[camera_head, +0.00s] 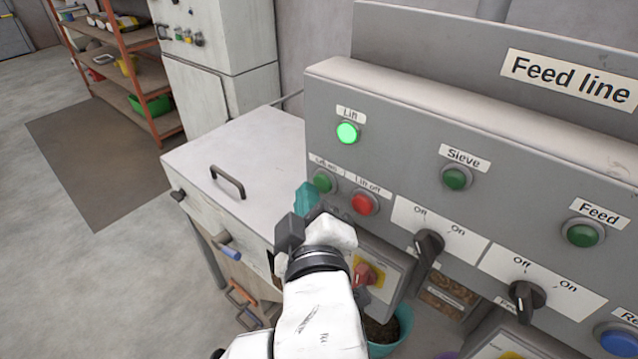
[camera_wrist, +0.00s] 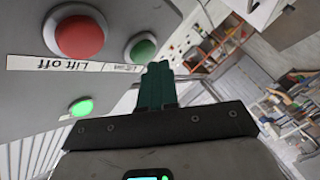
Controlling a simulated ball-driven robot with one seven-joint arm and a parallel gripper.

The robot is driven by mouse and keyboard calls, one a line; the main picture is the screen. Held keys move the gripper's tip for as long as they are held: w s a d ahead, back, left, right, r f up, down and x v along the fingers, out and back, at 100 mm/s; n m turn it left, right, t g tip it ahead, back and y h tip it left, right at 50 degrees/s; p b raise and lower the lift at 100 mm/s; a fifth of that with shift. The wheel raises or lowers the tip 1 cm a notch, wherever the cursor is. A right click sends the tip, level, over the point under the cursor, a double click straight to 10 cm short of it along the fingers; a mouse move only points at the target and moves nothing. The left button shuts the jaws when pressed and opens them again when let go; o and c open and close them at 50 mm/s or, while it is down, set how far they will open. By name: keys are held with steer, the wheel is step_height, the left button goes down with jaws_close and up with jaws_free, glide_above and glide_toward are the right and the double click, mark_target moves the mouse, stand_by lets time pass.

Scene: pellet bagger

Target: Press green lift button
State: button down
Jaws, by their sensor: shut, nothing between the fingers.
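The green lift button (camera_head: 323,182) sits on the grey control panel, left of the red "Lift off" button (camera_head: 364,203). Above it, the lamp labelled "Lift" (camera_head: 347,133) glows bright green. My gripper (camera_head: 306,194), with teal fingers, is shut and empty, just left of and below the green button. In the wrist view the closed fingertips (camera_wrist: 156,68) lie right of and below the green button (camera_wrist: 140,47), seemingly apart from it. The red button (camera_wrist: 80,36) and lit lamp (camera_wrist: 81,107) are further left there.
The panel also carries green "Sieve" (camera_head: 455,178) and "Feed" (camera_head: 582,234) lamps and black rotary switches (camera_head: 428,244). A red knob (camera_head: 366,273) on yellow is below my gripper. A pale cabinet (camera_head: 240,150) with a handle stands left of the panel. Open floor lies further left.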

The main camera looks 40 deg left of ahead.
steer(key=shift+s, duration=0.3)
steer(key=s, duration=0.6)
steer(key=shift+a+b, duration=0.2)
steer(key=shift+b, duration=0.15)
stand_by(0.6)
